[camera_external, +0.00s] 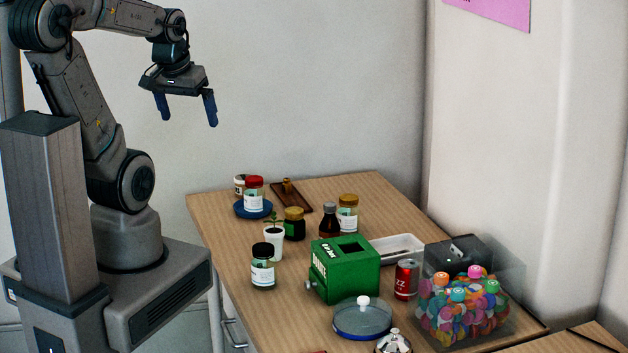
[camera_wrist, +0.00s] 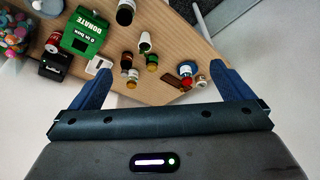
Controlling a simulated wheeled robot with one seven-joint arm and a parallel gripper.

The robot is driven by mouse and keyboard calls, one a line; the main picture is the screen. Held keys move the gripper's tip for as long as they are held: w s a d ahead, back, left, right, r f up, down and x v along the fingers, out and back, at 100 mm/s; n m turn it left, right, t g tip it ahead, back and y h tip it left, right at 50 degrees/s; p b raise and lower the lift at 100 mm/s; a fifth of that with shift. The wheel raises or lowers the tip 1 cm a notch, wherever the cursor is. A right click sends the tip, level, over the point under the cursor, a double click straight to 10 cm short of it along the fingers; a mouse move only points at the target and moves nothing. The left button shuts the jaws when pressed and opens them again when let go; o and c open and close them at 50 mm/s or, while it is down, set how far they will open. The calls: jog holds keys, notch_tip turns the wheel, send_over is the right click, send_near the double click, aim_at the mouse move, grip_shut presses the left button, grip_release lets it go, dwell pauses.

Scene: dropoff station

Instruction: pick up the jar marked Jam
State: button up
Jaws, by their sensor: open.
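Several jars stand on the wooden table; their label words are too small to read, so I cannot tell which is Jam. A red-lidded jar (camera_external: 254,194) stands on a blue plate (camera_external: 245,212), with a small pale jar (camera_external: 239,185) behind it. A black-lidded jar (camera_external: 263,268) is at the near left edge. A dark jar with a gold lid (camera_external: 294,225) and a white-labelled jar with a gold lid (camera_external: 348,216) stand farther in. The red-lidded jar also shows in the wrist view (camera_wrist: 186,70). My gripper (camera_external: 189,121) is open, empty and high above the table's far left end.
The green donation box (camera_external: 345,273), white plant cup (camera_external: 274,242), dark bottle (camera_external: 329,222) and brown tray (camera_external: 291,198) stand among the jars. A red can (camera_external: 406,280), white tray (camera_external: 393,248), clear candy box (camera_external: 464,308) and domed dish (camera_external: 362,318) crowd the right and front.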

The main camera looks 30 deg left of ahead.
jog(key=shift+s+f, duration=0.1)
jog(key=shift+s, duration=0.1)
jog(key=c, duration=0.5)
jog(key=shift+w, duration=0.15)
jog(key=m+h+b, duration=0.2)
jog(key=m+b, duration=0.5)
jog(key=b, duration=0.3)
send_over(347, 198)
jog(key=s+a, duration=0.3)
notch_tip(347, 198, down, 22)
jog(key=x, duration=0.2)
jog(key=p+x, duration=0.1)
jog(key=x, duration=0.4)
jog(key=shift+d+f, duration=0.1)
jog(key=shift+d, duration=0.3)
jog(key=shift+s+p+x, duration=0.2)
jog(key=shift+p+x, duration=0.7)
jog(key=shift+x, duration=2.15)
